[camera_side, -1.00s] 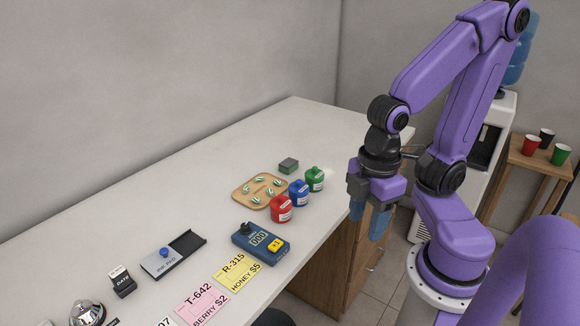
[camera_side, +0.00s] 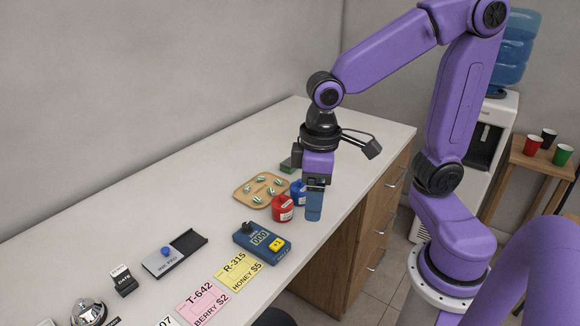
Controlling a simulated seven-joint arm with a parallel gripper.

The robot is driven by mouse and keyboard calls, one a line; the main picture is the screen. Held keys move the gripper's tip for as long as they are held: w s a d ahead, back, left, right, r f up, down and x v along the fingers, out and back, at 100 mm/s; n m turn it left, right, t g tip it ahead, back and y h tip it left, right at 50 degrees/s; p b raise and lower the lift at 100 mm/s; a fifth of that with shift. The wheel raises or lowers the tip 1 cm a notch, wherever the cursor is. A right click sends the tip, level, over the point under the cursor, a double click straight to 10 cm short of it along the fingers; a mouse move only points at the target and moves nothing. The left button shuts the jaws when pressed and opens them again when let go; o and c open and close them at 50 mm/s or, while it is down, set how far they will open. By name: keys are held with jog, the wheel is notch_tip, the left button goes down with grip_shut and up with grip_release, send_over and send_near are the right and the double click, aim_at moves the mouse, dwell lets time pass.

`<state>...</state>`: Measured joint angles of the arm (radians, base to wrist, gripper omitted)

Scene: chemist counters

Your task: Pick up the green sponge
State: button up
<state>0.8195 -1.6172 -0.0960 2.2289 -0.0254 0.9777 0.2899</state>
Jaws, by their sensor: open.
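The green sponge (camera_side: 286,166) is a small block with a grey-green top, lying on the white counter behind the wooden tray. Its right part is hidden behind my gripper. My gripper (camera_side: 315,205) points down over the counter's right part, in front of the sponge in this view and nearer the camera. Its fingers are open with nothing seen between them, and they look apart from the sponge.
A red bottle (camera_side: 282,209) and a blue bottle (camera_side: 297,191) stand close beside my gripper. A round-cornered wooden tray (camera_side: 240,197) holds several green-striped pieces. A blue counter device (camera_side: 258,243) and yellow card (camera_side: 237,269) lie nearer. The counter's far end (camera_side: 300,115) is clear.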

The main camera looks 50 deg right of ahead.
jog(key=w+d+m, duration=0.2)
jog(key=w+m, duration=0.4)
jog(key=w, duration=0.5)
jog(key=m+h, duration=0.1)
jog(key=m, duration=1.7)
send_over(289, 163)
notch_tip(289, 163, down, 14)
jog(key=shift+s+r, duration=0.1)
jog(key=shift+r, duration=0.1)
jog(key=shift+w+d+f, duration=0.1)
jog(key=shift+d+f, duration=0.05)
jog(key=shift+f, duration=1.2)
jog(key=shift+w+d+f, duration=0.1)
jog(key=shift+d+f, duration=0.05)
jog(key=shift+f, duration=1.2)
jog(key=c, duration=1.1)
